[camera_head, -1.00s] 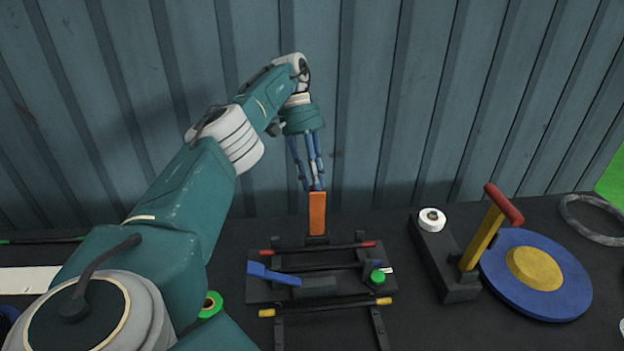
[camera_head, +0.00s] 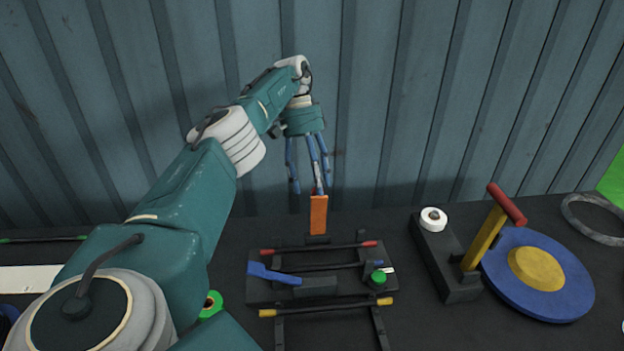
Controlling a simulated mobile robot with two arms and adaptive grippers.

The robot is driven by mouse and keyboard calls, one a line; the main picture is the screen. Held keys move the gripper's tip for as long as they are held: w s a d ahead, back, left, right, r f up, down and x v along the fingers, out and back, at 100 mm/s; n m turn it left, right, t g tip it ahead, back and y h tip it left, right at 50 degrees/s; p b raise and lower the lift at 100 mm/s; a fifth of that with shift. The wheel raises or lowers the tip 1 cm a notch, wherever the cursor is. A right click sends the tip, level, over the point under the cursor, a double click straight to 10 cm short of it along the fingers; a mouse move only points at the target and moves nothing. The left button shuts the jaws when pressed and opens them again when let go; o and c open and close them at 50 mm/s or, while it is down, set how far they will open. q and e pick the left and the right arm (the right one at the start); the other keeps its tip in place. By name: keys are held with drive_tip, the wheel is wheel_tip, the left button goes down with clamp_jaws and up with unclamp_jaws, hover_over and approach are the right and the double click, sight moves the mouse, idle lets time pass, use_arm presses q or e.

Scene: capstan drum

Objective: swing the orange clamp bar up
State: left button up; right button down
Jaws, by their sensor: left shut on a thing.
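The orange clamp bar (camera_head: 318,215) stands upright at the back of the dark fixture (camera_head: 258,290). My left gripper (camera_head: 312,190) points down from above, its blue fingertips at the bar's top end. It is shut on the bar, though one finger on the left looks spread away from it. The exact contact is small and partly hidden by the fingers. My right gripper is not in view.
The fixture carries a blue lever (camera_head: 272,273), a green knob (camera_head: 378,277) and rods with red and yellow ends. To the right are a red-topped yellow handle (camera_head: 483,238), a white roll (camera_head: 433,218), a blue disc (camera_head: 565,295) and a grey ring (camera_head: 598,232).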

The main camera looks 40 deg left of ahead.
use_arm(q)
wheel_tip(320, 180, up, 10)
idle(0.9)
drive_tip(key=shift+f, duration=0.1)
